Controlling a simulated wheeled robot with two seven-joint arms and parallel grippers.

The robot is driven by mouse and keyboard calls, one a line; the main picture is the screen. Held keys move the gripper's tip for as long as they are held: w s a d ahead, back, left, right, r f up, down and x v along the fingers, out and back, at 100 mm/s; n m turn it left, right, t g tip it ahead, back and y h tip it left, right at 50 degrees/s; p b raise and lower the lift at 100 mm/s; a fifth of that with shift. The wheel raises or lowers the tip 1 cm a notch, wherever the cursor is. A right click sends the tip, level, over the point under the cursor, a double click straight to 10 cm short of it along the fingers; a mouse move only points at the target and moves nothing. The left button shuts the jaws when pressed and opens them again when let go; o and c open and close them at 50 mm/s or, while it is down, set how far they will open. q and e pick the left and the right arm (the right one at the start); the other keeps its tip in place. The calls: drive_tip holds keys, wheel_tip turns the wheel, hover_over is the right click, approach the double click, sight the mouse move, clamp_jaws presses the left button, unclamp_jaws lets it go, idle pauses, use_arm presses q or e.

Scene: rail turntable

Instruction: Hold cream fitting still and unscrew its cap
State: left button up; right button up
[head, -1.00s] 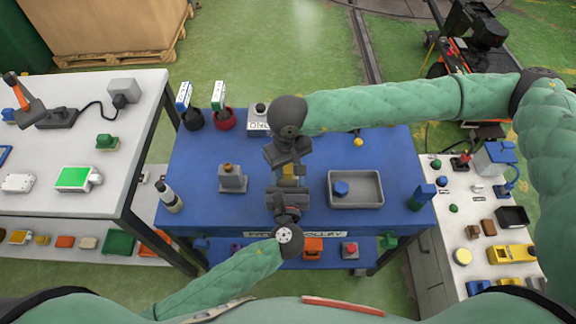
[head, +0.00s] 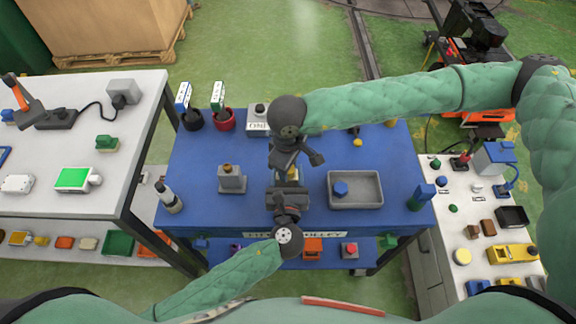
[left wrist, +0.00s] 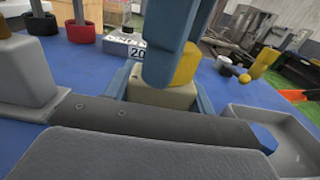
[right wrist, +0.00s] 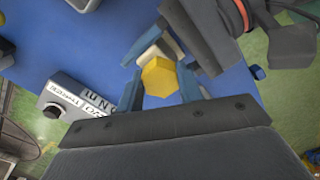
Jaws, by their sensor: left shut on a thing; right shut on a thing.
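The cream fitting (left wrist: 165,96) stands upright over the blue table, between the blue fingers of my left gripper (left wrist: 160,100), which is shut on it. The yellow cap (left wrist: 187,66) is on top of the fitting. In the right wrist view the cap (right wrist: 158,76) shows as a yellow hexagon, with part of the cream fitting (right wrist: 150,45) beyond it. My right gripper (right wrist: 158,88) is shut on the cap from above. One of its blue fingers covers part of the cap in the left wrist view. In the head view the two grippers mostly hide the fitting.
On the blue table (head: 205,205), a grey tray (head: 368,203) with a blue piece stands right of the grippers. A grey block (head: 232,182) and a bottle (head: 168,198) stand left. A labelled grey box (head: 257,122) and two pots stand behind.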

drive_tip(key=n, duration=0.5)
drive_tip(key=shift+w+n, duration=0.1)
drive_tip(key=shift+n, duration=0.3)
drive_tip(key=o, duration=1.2)
drive_tip(key=shift+c, duration=0.2)
drive_tip(key=shift+o, duration=0.5)
drive_tip(key=shift+r, duration=0.15)
drive_tip(key=shift+r, duration=1.85)
